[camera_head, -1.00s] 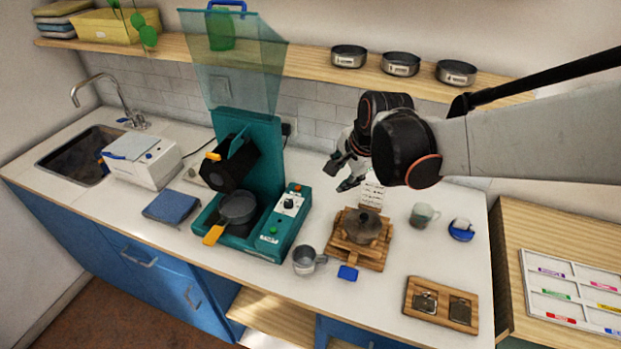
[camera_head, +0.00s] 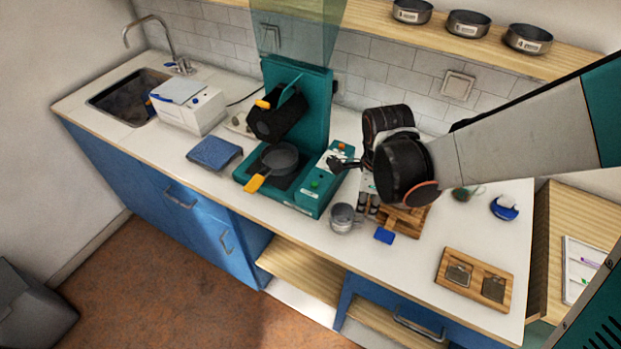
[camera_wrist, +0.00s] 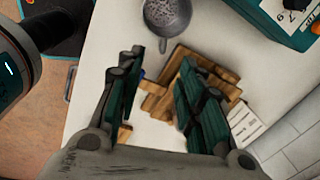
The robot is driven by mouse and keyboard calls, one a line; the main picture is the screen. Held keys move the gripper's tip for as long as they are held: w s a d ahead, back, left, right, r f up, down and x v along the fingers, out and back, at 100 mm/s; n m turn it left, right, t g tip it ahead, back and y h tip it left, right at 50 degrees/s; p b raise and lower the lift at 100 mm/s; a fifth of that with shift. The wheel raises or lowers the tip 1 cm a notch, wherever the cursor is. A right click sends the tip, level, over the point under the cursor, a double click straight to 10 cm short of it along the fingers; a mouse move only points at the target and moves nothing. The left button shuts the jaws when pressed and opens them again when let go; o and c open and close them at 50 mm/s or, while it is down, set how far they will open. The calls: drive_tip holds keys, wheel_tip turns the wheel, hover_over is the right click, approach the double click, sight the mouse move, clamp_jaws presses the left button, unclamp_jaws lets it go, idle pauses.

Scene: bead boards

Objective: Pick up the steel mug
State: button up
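The steel mug (camera_head: 342,218) is grey and stands upright near the counter's front edge, in front of the teal machine. In the wrist view the mug (camera_wrist: 168,14) is at the top, cut by the frame, with its handle pointing down toward my fingers. My gripper (camera_head: 368,204) hangs over the counter just right of the mug. In the wrist view my gripper (camera_wrist: 160,72) has its fingers spread with nothing held between them. The mug lies beyond the fingertips, apart from them.
A wooden stand (camera_head: 404,220) is below my gripper, partly hidden. A small blue item (camera_head: 384,236) lies by it. The teal machine (camera_head: 309,195) with a grey pan (camera_head: 279,157) is left of the mug. A wooden tray (camera_head: 475,277) is to the right.

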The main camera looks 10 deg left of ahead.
sight(364, 217)
drive_tip(key=f+b, duration=0.2)
drive_tip(key=f, duration=0.1)
drive_tip(key=w+f+b, duration=0.1)
drive_tip(key=f+b, duration=0.1)
drive_tip(key=f, duration=0.1)
drive_tip(key=f+b, duration=0.2)
drive_tip(key=f, duration=0.2)
drive_tip(key=shift+w+d, duration=0.1)
drive_tip(key=shift+w, duration=0.1)
drive_tip(key=shift+c, duration=0.3)
clamp_jaws()
